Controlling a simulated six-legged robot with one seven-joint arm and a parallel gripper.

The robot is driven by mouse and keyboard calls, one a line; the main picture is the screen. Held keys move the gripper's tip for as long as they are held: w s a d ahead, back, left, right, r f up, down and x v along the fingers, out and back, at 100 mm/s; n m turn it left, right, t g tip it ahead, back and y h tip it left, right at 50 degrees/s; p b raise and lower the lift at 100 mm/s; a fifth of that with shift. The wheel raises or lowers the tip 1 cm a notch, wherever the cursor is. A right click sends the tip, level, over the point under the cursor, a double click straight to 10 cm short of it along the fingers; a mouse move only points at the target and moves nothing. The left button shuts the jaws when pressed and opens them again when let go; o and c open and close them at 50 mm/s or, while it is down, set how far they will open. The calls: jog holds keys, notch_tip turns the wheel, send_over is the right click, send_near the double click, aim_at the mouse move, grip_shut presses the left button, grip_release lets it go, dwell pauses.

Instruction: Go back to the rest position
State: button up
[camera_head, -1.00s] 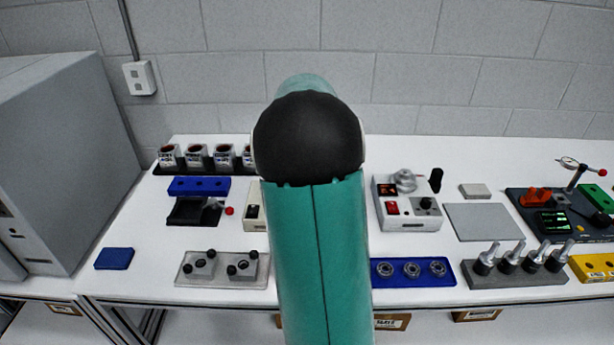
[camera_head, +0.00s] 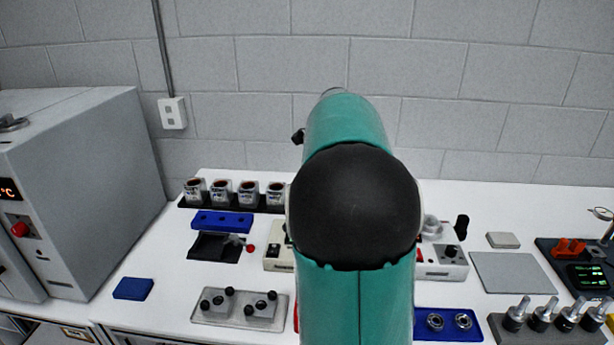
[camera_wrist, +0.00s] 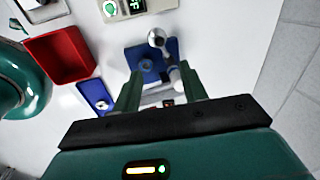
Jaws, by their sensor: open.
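My gripper (camera_wrist: 160,82) shows in the wrist view with its two green fingers apart and nothing held between them. Beyond the fingertips is a blue fixture (camera_wrist: 148,62) with a round silver part (camera_wrist: 157,37) by it, seen from above. I cannot tell the distance between the fingertips and this fixture. In the head view my arm (camera_head: 355,250) rises through the middle and bends away over the white bench (camera_head: 180,255). It hides the bench centre and my gripper there.
A red bin (camera_wrist: 62,55) lies left of the gripper in the wrist view. In the head view, a grey cabinet (camera_head: 95,200) stands at left, a row of cups (camera_head: 221,193) at the back, and a bolt rack (camera_head: 545,325) at right. A block wall (camera_head: 450,80) closes the back.

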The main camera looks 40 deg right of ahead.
jog(key=shift+a, duration=0.1)
jog(key=s+a+r+n+t+y, duration=0.1)
jog(key=s+a+n, duration=0.1)
jog(key=a+n, duration=0.75)
jog(key=s+a+r+n+t, duration=0.1)
jog(key=a+n, duration=0.4)
jog(key=a, duration=0.9)
jog(key=s+a+f+n+t, duration=0.1)
jog(key=s+a+f+n, duration=0.1)
jog(key=s+a+n, duration=0.3)
jog(key=s+a+f+n+t, duration=0.1)
jog(key=s+a+f+n, duration=0.1)
jog(key=s+a+n, duration=0.3)
jog(key=a+n, duration=0.2)
jog(key=a, duration=0.2)
jog(key=shift+s+a+f+n+y, duration=0.2)
jog(key=shift+a+f+n+y, duration=0.1)
jog(key=shift+a+n, duration=0.05)
jog(key=shift+c, duration=0.7)
jog(key=shift+d, duration=0.2)
